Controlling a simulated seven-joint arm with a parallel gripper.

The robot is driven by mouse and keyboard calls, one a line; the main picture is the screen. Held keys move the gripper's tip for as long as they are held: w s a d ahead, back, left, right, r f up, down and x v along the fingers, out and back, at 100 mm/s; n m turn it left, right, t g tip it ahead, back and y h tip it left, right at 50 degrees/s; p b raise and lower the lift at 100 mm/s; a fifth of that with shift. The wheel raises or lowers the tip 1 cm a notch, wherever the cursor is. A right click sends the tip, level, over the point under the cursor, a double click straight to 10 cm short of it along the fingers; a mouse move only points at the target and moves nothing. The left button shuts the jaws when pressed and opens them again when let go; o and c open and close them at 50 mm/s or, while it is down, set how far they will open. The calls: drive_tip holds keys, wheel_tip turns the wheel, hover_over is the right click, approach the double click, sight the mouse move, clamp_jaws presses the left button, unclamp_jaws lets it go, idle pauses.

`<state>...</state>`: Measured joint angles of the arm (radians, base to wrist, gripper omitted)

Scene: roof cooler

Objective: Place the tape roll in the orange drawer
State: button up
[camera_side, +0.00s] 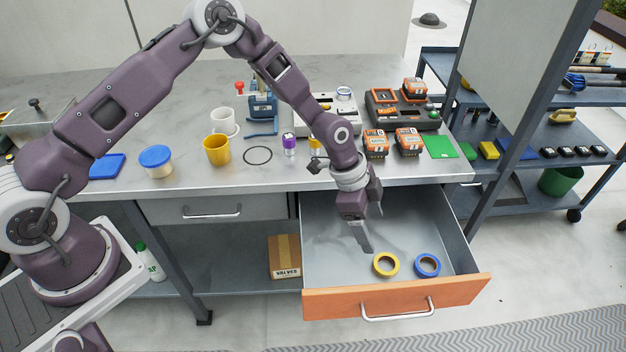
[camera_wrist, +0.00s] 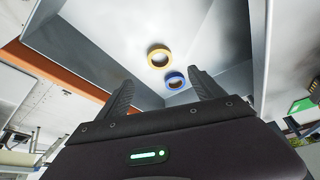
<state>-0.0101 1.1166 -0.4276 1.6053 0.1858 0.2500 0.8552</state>
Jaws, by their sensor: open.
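The orange drawer (camera_side: 335,303) stands pulled out under the bench, with an orange front and grey inside; its inside (camera_wrist: 110,30) also fills much of the wrist view. A yellow tape roll (camera_side: 376,268) lies flat on the drawer floor near the front. A blue tape roll (camera_side: 418,269) lies just right of it. Both the yellow roll (camera_wrist: 149,59) and the blue roll (camera_wrist: 168,82) show in the wrist view, beyond my fingers. My gripper (camera_side: 366,249) points down into the drawer, left of the yellow roll. Its fingers (camera_wrist: 160,84) are apart with nothing between them.
A closed grey drawer (camera_side: 180,210) is at left. A cardboard box (camera_side: 284,256) sits on the lower shelf.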

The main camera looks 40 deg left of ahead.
drive_tip(key=s+a+r+n+t+y, duration=0.1)
drive_tip(key=s+a+r+n, duration=0.2)
drive_tip(key=r, duration=0.6)
drive_tip(key=s+a+r+n+y, duration=0.1)
drive_tip(key=s+a+r+y, duration=0.1)
drive_tip(key=s+a+r, duration=0.35)
drive_tip(key=s+a+r+n+t+y, duration=0.15)
drive_tip(key=a+r, duration=0.35)
drive_tip(key=r, duration=0.6)
drive_tip(key=s+a+r+n, duration=0.1)
drive_tip(key=s+n, duration=0.1)
drive_tip(key=s, duration=0.4)
drive_tip(key=s+a+r+n+t, duration=0.1)
drive_tip(key=s+a+r+n, duration=0.1)
drive_tip(key=s, duration=0.5)
drive_tip(key=s+a+r+n, duration=0.2)
drive_tip(key=s+n, duration=0.2)
drive_tip(key=s, duration=0.3)
drive_tip(key=shift+a+r, duration=0.15)
drive_tip(key=shift+r, duration=0.05)
